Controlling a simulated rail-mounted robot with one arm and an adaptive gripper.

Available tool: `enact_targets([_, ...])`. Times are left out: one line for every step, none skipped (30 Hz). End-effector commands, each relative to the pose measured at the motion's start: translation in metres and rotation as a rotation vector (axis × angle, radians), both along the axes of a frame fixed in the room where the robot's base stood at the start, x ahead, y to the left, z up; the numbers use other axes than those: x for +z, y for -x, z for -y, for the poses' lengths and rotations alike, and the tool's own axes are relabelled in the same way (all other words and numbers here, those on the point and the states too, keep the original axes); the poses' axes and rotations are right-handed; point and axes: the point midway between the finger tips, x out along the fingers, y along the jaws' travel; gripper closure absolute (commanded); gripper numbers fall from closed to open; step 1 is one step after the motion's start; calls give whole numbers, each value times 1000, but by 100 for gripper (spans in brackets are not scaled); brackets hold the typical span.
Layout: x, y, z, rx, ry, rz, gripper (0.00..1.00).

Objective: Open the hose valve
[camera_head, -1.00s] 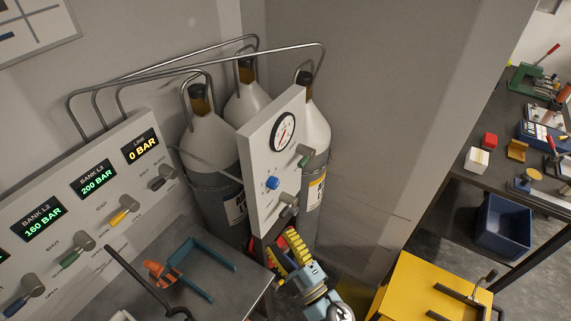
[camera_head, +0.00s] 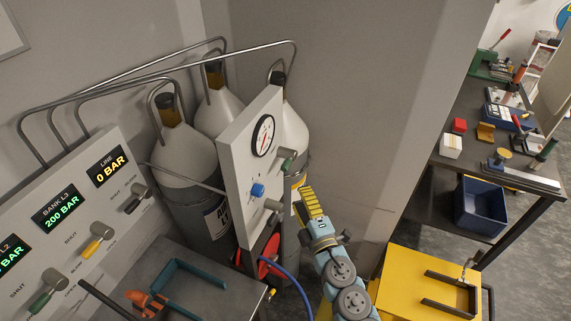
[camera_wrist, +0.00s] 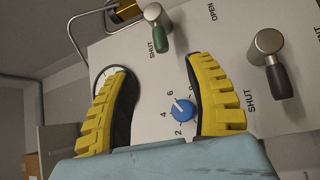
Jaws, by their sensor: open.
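A white panel (camera_head: 235,150) stands before the gas cylinders, with a round gauge, a blue knob (camera_head: 257,190) and two lever valves. The green-handled valve (camera_head: 287,158) is at its right; the dark grey-handled valve (camera_head: 273,206) is near its bottom. In the wrist view the green valve (camera_wrist: 160,28) and the dark valve (camera_wrist: 273,65) both show with SHUT and OPEN lettering; each handle points toward SHUT. No readable label tells which is the hose valve. My gripper (camera_head: 313,203), yellow-fingered, is open and empty near the panel's lower right. In the wrist view its fingers (camera_wrist: 155,68) frame the panel face, touching neither valve.
A red hose reel (camera_head: 270,257) and blue hose (camera_head: 293,275) are below the panel. A bank panel (camera_head: 70,200) with displays, LINE reading 0 BAR, is at left. A grey bench (camera_head: 215,297) is in front, a yellow cart (camera_head: 405,275) at right. Bare wall lies right of the cylinders.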

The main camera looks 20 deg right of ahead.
Motion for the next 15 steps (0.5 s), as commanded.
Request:
enact_targets([3,-9,-1,1,-1,1,46])
enact_targets([4,-12,0,1,1,1,46])
enact_targets([4,-17,0,1,1,2,46])
enact_targets([5,-20,0,1,0,1,46])
enact_targets([5,-24,-1,2,0,1,46])
enact_targets([5,-29,-1,1,0,0,46])
enact_targets([6,-33,0,0,-1,0,46])
enact_targets([6,-37,0,-1,-2,0,46])
enact_targets([8,-41,1,-2,-1,2,46])
enact_targets([8,-45,1,-2,-1,3,46])
enact_targets([9,-48,1,-1,0,3,46])
enact_targets([9,-52,1,-2,1,3,46])
enact_targets([10,-55,1,-2,1,2,46])
enact_targets([10,-59,1,-2,0,1,46])
enact_targets([10,-63,0,-1,-1,0,46])
